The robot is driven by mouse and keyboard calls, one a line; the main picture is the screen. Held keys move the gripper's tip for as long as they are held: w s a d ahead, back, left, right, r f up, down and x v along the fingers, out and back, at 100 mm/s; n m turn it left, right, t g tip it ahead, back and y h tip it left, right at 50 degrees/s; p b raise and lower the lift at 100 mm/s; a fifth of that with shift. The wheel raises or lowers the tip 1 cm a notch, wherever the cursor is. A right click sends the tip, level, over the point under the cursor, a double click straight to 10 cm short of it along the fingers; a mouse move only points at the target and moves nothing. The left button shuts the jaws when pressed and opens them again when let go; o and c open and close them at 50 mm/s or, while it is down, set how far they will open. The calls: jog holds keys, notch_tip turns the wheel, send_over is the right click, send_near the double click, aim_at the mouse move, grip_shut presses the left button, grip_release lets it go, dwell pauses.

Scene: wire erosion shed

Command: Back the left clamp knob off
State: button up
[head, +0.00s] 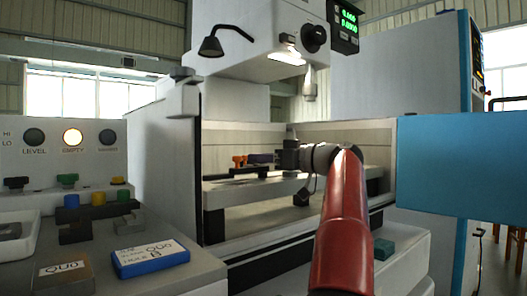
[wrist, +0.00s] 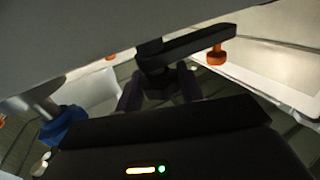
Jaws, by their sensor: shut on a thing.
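My gripper (wrist: 159,88) is shut on a dark knob-like part (wrist: 158,76) under one end of a black clamp bar (wrist: 195,43). The fingers lie on both sides of it, and their tips are in shadow. An orange knob (wrist: 217,56) hangs at the bar's other end, apart from the fingers. In the head view my gripper (head: 289,157) is inside the machine's work area, above the table frame. I cannot tell from the head view which knob is held.
The wrist view shows a blue knob (wrist: 62,124) on a metal stem at left. Machine walls (head: 163,155) and a front ledge (head: 270,247) border the work area. A control panel (head: 62,150) with lamps and a bench with a blue-edged label block (head: 150,257) stand at left.

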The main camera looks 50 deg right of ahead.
jog(key=shift+y, duration=0.3)
jog(key=o, duration=1)
jog(key=shift+s, duration=0.1)
jog(key=v, duration=0.7)
jog(key=shift+s+d, duration=0.2)
jog(key=shift+s, duration=0.1)
